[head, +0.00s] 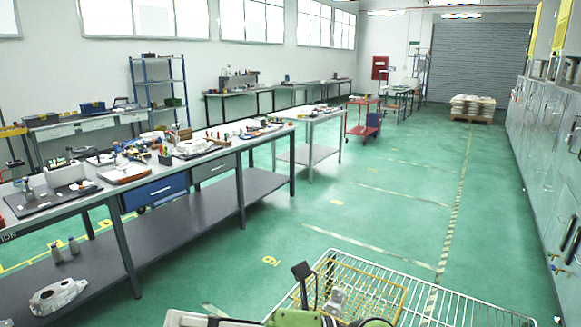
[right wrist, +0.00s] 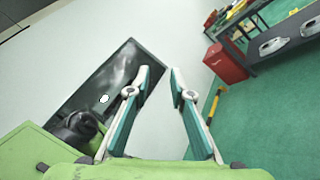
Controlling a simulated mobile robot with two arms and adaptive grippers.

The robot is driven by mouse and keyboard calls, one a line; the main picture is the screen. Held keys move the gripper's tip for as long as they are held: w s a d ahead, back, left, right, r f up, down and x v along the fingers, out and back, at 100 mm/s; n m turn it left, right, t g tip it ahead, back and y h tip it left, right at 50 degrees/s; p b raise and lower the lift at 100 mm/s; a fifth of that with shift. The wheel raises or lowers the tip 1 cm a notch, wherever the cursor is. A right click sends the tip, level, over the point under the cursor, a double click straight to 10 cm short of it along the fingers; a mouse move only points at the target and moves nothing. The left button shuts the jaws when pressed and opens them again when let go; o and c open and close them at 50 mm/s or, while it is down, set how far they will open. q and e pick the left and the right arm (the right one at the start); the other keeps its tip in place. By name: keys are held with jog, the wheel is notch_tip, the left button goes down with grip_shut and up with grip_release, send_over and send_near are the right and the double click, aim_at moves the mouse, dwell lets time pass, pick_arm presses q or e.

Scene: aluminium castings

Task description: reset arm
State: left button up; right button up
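My right gripper (head: 304,284) shows at the bottom centre of the head view, in front of a wire cart and partly cut off by the frame edge. In the right wrist view its two fingers (right wrist: 160,75) stand apart with nothing between the tips, so it is open and empty. My left gripper is not in the head view. A grey metal casting (head: 58,297) lies on the lower shelf of the long workbench (head: 215,158) at left.
A wire cart (head: 460,300) with a yellow wire basket (head: 385,291) stands close in front. Grey cabinets (head: 545,150) line the right side. The green floor (head: 375,200) between is clear. A red bin (right wrist: 226,62) and dark shelf show in the right wrist view.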

jog(key=w+d+r+m+t+h, duration=0.25)
jog(key=w+d+m+t, duration=0.45)
jog(key=m+t, duration=0.4)
jog(key=w+d+r+m+t+h, duration=0.1)
jog(key=w+d+m+t+h, duration=0.35)
jog(key=d+m+t, duration=0.7)
jog(key=d+f+m+g+h, duration=0.3)
jog(key=d+f+m+h, duration=0.35)
jog(key=f, duration=0.35)
jog(key=d+f+m+g+h, duration=0.3)
jog(key=d+f+m+h, duration=0.3)
jog(key=f+m, duration=0.3)
jog(key=s+d+f+m+g+h, duration=0.1)
jog(key=s+d+f+m+g, duration=0.15)
jog(key=s+f+g, duration=1)
jog(key=s+f, duration=1)
jog(key=s, duration=0.3)
notch_tip(320, 180, down, 26)
jog(key=s+r+g, duration=0.1)
jog(key=s+d+f+g, duration=0.1)
jog(key=s+d+f, duration=0.2)
jog(key=s+f, duration=1.3)
jog(key=shift+s+d+f+g, duration=0.2)
jog(key=shift+s+f+g, duration=0.1)
jog(key=shift+s, duration=0.3)
